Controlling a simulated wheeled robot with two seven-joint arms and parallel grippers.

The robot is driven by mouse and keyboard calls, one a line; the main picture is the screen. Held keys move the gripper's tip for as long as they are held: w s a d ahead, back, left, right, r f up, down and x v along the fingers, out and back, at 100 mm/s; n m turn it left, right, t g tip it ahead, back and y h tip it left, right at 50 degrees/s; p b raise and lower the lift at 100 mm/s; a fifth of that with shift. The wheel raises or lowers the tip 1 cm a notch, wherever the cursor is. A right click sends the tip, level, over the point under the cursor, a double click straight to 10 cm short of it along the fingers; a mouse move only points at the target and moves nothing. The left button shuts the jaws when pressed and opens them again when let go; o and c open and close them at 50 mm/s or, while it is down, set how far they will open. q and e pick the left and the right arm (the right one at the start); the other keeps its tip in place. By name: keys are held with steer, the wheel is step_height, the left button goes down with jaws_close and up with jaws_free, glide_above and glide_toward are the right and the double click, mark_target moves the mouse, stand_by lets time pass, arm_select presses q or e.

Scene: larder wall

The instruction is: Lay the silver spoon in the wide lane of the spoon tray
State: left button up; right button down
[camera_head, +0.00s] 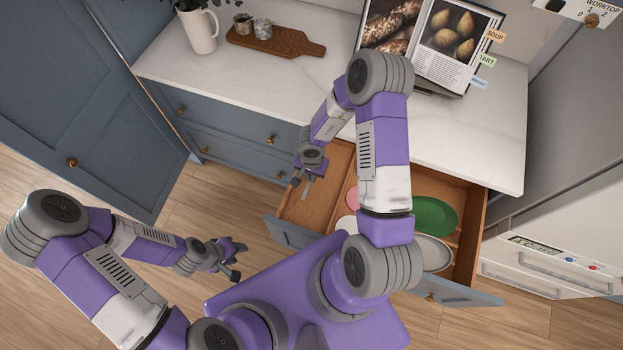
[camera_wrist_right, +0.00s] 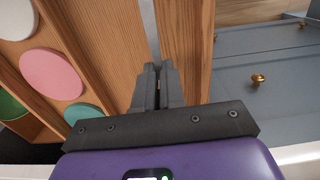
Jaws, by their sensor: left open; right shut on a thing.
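My right gripper (camera_head: 305,182) is over the left part of the open wooden drawer (camera_head: 470,215). In the right wrist view the gripper (camera_wrist_right: 153,88) is shut on a narrow pale grey strip (camera_wrist_right: 149,30), which looks like part of the silver spoon. The spoon's full shape and bowl do not show. Wooden boards lie below the fingers. I cannot make out the spoon tray or its wide lane as such; the left drawer section (camera_head: 300,207) shows bare wood. My left gripper (camera_head: 233,258) is open and empty, in front of the cabinets, left of the drawer.
The drawer holds a green oval (camera_head: 435,213), a pale oval (camera_head: 435,253) and a pink disc (camera_wrist_right: 51,74). My right arm hides its middle. The worktop (camera_head: 230,85) above carries a jug (camera_head: 200,31), a wooden board (camera_head: 288,42) and an open book (camera_head: 450,50).

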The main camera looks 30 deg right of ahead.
step_height(320, 180, down, 3)
steer(key=shift+r+b, duration=0.1)
steer(key=shift+b, duration=0.5)
steer(key=shift+w+f, duration=0.1)
steer(key=shift+f, duration=0.1)
steer(key=shift+f, duration=0.15)
steer(key=c, duration=1.2)
jaws_free()
steer(key=shift+c, duration=0.2)
